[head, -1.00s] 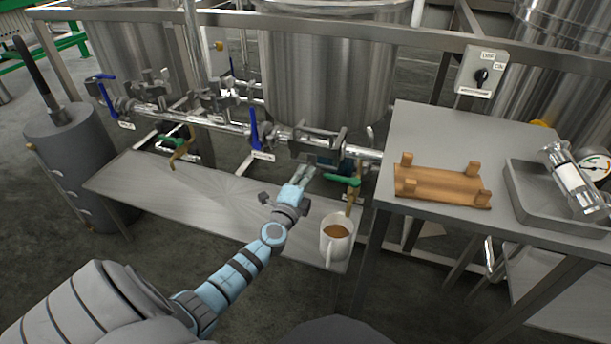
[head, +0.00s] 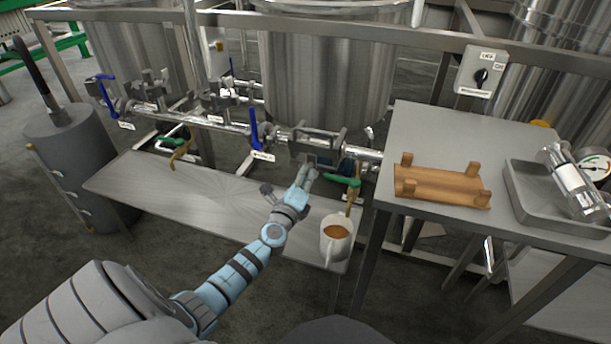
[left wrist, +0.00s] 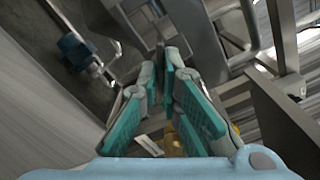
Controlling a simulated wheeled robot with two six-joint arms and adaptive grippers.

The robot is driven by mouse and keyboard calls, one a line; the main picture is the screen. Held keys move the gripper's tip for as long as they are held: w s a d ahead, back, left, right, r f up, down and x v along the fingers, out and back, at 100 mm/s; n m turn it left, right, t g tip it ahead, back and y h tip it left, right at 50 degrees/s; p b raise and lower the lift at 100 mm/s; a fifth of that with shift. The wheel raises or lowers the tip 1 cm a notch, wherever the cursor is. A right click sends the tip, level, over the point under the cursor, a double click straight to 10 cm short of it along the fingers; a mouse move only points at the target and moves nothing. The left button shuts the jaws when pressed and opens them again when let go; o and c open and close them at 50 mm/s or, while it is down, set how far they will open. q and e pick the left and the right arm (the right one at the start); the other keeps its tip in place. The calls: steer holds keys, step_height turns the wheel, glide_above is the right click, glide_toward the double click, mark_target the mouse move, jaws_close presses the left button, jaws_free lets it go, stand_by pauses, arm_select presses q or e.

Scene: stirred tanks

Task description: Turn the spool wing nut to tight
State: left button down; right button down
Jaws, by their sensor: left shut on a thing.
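The steel spool clamp (head: 318,143) sits on the horizontal pipe below the middle tank in the head view. My left gripper (head: 307,173) reaches up to it from below and in front. In the left wrist view the gripper's teal-padded fingers (left wrist: 166,68) close in on a thin grey metal piece, the wing nut (left wrist: 160,50), at the clamp. The fingers hide most of the wing nut, so its angle cannot be read. My right gripper is not in view.
A blue-handled valve (head: 255,132) stands left of the clamp and a green handle (head: 342,181) lies close to the right of my gripper. A mug (head: 336,238) stands on the low bench (head: 200,195). The side table (head: 440,130) holds a wooden rack (head: 440,187) and a tray (head: 530,205).

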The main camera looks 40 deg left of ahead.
arm_select(q)
steer(key=shift+m+p, duration=0.6)
steer(key=shift+m, duration=5.2)
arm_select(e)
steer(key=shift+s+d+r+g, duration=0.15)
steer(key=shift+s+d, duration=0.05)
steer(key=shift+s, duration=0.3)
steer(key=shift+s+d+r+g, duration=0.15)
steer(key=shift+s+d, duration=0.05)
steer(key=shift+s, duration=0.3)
arm_select(q)
steer(key=shift+f, duration=0.1)
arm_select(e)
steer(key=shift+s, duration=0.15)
arm_select(q)
steer(key=c, duration=1.8)
jaws_free()
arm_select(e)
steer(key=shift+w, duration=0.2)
arm_select(q)
steer(key=v, duration=1.2)
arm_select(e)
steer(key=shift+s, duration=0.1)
